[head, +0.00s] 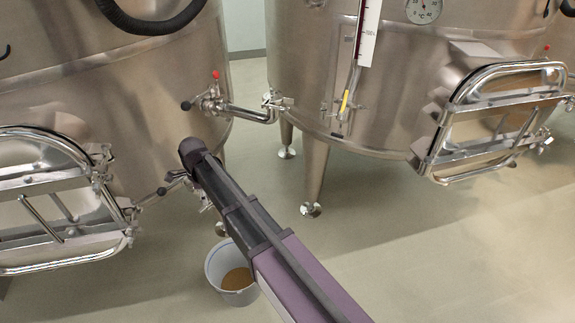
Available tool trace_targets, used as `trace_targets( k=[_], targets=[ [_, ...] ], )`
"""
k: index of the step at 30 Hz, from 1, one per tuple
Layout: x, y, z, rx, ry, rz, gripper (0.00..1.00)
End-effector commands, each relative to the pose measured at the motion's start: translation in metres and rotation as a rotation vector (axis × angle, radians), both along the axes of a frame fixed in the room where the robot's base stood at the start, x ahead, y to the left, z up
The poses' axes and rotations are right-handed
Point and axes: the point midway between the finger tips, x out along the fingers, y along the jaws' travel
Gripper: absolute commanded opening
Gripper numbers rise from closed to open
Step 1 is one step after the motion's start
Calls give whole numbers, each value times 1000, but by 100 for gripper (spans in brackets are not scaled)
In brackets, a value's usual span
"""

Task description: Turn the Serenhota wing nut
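No name Serenhota can be read on either steel vat, so I cannot tell which one it marks. The left vat (150,85) has a manway door (50,205) with clamp hardware (128,215) at its right edge. The right vat (320,70) has a raised-frame manway door (500,115) with small fittings at its sides. A wing nut cannot be made out clearly at this size. My arm reaches up from the bottom to a dark rounded joint in front of the left vat. My gripper is not visible; it may be hidden behind the arm.
A bucket (215,265) with brown contents stands on the floor beside my arm. A valve (212,103) with a red knob and a pipe (245,113) stick out between the vats. The right vat stands on legs (313,170). The floor at the lower right is clear.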

Motion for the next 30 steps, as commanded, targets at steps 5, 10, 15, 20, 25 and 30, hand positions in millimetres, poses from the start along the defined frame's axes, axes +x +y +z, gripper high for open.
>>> trace_targets(
  k=[5,10,15,20,25,30],
  targets=[
    [0,0,11,0,0,-71,44],
    [0,0,26,0,0,-69,44],
    [0,0,40,0,0,-68,44],
    [0,0,53,0,0,-67,44],
    [0,0,67,0,0,-67,44],
    [0,0,81,0,0,-67,44]
  ],
)
